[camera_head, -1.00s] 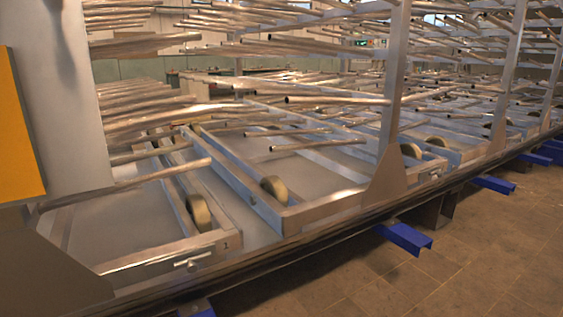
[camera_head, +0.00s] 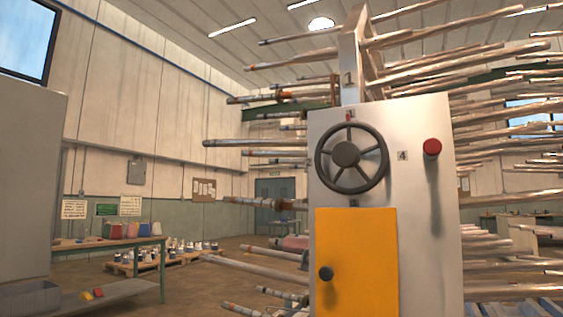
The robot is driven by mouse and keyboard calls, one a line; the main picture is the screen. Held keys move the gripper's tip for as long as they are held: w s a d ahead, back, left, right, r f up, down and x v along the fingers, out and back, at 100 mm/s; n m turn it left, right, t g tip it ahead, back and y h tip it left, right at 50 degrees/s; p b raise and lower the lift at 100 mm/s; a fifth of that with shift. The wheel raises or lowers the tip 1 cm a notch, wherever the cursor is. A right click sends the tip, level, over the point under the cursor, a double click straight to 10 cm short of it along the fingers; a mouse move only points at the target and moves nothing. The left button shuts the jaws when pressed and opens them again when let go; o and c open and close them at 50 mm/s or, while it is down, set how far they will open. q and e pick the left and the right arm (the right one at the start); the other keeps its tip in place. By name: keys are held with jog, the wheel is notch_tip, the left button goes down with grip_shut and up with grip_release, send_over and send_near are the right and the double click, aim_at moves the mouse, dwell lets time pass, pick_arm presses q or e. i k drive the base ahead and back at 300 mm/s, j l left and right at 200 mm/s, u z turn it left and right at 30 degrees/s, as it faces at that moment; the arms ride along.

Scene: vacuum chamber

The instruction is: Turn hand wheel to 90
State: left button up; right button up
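The dark hand wheel (camera_head: 381,158) is mounted on the front of a light grey panel (camera_head: 430,220). It has a round hub and several spokes inside a round rim. Small number labels surround it: a red-marked 1 at the top, a 2 at the left, a 4 (camera_head: 402,156) at the right, and one below that is too small to read. No pointer or angle reading is clear. Neither of my grippers shows in the view.
A red button (camera_head: 432,148) juts from the panel right of the wheel. A yellow door (camera_head: 356,262) with a dark knob (camera_head: 326,273) is below it. Long metal tubes (camera_head: 505,145) stick out around the panel.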

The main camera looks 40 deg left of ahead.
aim_at(346, 155)
jog(key=u, duration=0.75)
jog(key=k+j+z, duration=0.15)
jog(key=j+z, duration=0.15)
jog(key=z, duration=0.2)
jog(key=k+j+z, duration=0.2)
jog(key=z, duration=0.25)
jog(key=k+j+z, duration=0.2)
jog(key=z, duration=0.3)
jog(key=k, duration=0.05)
